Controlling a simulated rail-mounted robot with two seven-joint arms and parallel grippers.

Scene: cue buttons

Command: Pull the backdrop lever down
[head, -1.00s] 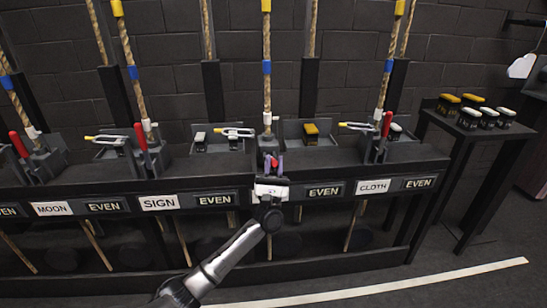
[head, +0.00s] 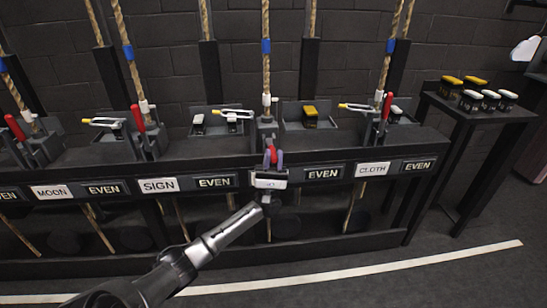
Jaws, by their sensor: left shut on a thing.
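The row of rope levers runs along a black bench. My left gripper (head: 272,158) is shut on the red handle of the middle lever (head: 270,152), in front of the bench. My gripper covers most of this lever's label, so I cannot read its name. The lever's rope (head: 266,75), with a blue band, rises behind it. The other red levers stand upright: one above the SIGN label (head: 137,118), one near the CLOTH label (head: 386,105) and one at the far left (head: 15,127). My right gripper is not in view.
White and yellow blocks sit on the bench (head: 345,155) between the levers, beside forked metal clips. A side table (head: 470,118) at the right carries several yellow and white blocks. A white line (head: 400,265) crosses the open floor in front.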

